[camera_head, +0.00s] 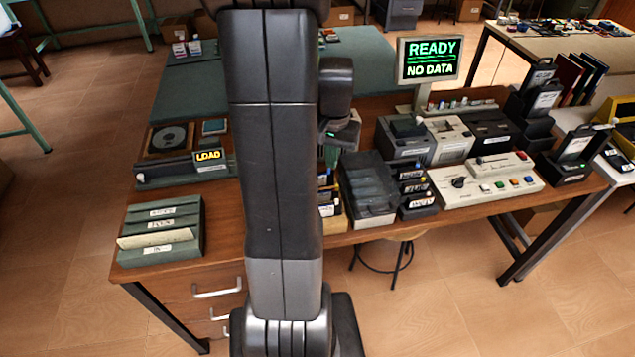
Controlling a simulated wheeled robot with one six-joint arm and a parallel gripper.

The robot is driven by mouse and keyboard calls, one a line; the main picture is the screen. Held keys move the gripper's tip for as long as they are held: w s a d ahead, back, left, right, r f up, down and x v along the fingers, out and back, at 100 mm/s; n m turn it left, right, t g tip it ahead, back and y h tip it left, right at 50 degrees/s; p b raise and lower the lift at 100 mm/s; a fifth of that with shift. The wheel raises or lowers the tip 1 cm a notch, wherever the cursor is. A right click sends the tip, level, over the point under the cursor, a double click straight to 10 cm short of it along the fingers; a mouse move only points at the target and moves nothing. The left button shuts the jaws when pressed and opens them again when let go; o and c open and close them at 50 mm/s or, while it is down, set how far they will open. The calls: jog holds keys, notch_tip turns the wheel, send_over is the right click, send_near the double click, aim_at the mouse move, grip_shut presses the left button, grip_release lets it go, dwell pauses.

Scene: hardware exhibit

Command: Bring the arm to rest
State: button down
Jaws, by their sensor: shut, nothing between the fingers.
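My arm stands upright in the middle of the head view and runs out of the top of the picture. My gripper (342,131) shows just right of the upright arm link, above the wooden desk (261,248). It is small and partly hidden behind the arm. It is shut, and no object shows in it. A dark wrist part of mine is right above it.
The desk holds a file rack (160,230), a LOAD unit (180,170), a dark tray (368,185), a button panel (487,182) and a READY / NO DATA screen (429,60). A stool (388,250) is under the desk.

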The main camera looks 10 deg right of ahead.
jog(key=shift+f, duration=0.15)
notch_tip(320, 180, down, 7)
jog(key=b, duration=0.5)
jog(key=shift+b, duration=0.4)
jog(key=shift+d, duration=0.25)
jog(key=shift+r, duration=0.25)
